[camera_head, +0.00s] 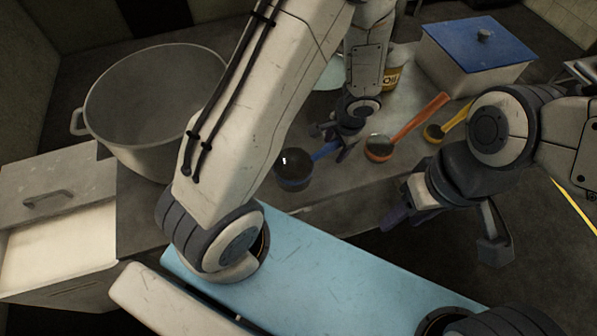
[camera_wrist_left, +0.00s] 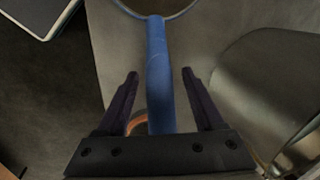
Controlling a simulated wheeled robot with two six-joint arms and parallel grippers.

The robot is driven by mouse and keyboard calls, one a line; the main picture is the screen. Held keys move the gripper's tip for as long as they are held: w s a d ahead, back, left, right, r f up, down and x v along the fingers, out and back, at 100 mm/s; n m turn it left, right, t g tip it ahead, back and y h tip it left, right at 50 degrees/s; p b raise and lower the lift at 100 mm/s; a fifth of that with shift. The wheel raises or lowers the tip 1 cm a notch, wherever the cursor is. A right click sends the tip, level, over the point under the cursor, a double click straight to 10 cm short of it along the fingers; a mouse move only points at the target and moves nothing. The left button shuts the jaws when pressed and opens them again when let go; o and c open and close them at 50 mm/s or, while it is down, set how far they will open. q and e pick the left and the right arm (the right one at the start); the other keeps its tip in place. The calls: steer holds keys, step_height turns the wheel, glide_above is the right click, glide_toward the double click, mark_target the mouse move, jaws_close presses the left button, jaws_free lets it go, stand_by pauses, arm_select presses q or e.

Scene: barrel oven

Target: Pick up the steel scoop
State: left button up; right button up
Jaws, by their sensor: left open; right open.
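A scoop with a blue handle and a dark round cup (camera_head: 294,170) lies at the table's front edge in the head view; I take it as the steel scoop, though its metal is hard to judge. My left gripper (camera_head: 330,142) is open at its handle. In the left wrist view the blue handle (camera_wrist_left: 158,62) runs between the two spread fingers of the left gripper (camera_wrist_left: 160,76), with a gap on each side. Only part of the cup's rim shows at the top there. My right gripper (camera_head: 446,222) is open and empty, in front of the table at right.
An orange-handled scoop (camera_head: 408,124) and a yellow-handled scoop (camera_head: 435,132) lie right of the left gripper. A large pot (camera_head: 150,100) stands at left. A white box with a blue lid (camera_head: 480,45) and an oil container (camera_head: 393,75) stand behind.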

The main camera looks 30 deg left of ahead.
arm_select(q)
steer(key=shift+w+a+f, duration=0.1)
steer(key=shift+f, duration=0.45)
jaws_close()
steer(key=shift+r, duration=0.1)
